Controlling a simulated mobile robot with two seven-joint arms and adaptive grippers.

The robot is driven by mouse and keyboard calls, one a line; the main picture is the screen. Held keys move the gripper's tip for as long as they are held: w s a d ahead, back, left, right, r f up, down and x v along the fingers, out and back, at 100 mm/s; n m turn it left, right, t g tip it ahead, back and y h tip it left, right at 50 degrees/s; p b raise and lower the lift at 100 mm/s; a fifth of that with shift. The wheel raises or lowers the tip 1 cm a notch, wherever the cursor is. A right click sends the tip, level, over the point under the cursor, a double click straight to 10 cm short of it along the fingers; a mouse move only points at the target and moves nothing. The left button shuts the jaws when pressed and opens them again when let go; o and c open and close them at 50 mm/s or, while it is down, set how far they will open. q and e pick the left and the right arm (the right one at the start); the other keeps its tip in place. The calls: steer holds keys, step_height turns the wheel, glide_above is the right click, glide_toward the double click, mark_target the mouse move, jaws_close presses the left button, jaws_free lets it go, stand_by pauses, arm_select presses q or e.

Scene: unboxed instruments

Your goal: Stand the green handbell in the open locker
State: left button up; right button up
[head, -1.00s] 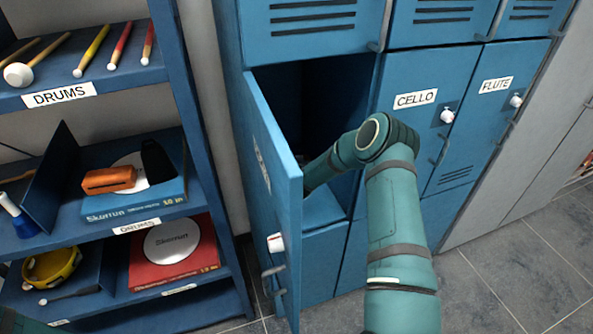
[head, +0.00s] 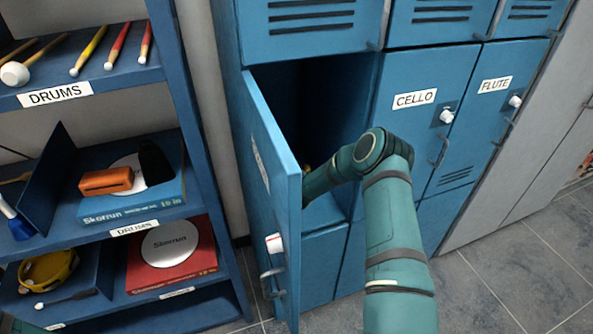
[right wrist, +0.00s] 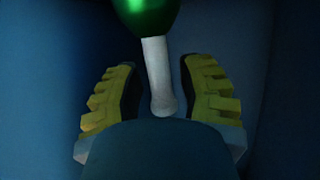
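The green handbell (right wrist: 146,12) shows at the top of the right wrist view, with its pale handle (right wrist: 156,75) pointing toward my palm. My right gripper (right wrist: 160,65) has its yellow fingers apart, one on each side of the handle, with a visible gap on both sides. The dark blue surroundings there fit the inside of the open locker (head: 325,212). In the head view my right arm reaches into that locker; the gripper is mostly hidden behind the open door (head: 277,190), and the bell cannot be made out. My left gripper is not in view.
The door swings out left of my right arm. Closed lockers labelled CELLO (head: 415,98) and FLUTE (head: 494,84) stand to the right. A blue shelf (head: 190,120) at left holds mallets, an orange block (head: 106,181), a blue handbell (head: 18,225) and a yellow tambourine (head: 50,270).

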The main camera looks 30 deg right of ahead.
steer(key=shift+r, duration=0.15)
steer(key=shift+s+a+r, duration=0.15)
steer(key=shift+s, duration=0.1)
steer(key=p+v, duration=0.2)
steer(key=v, duration=0.9)
steer(key=shift+s, duration=0.15)
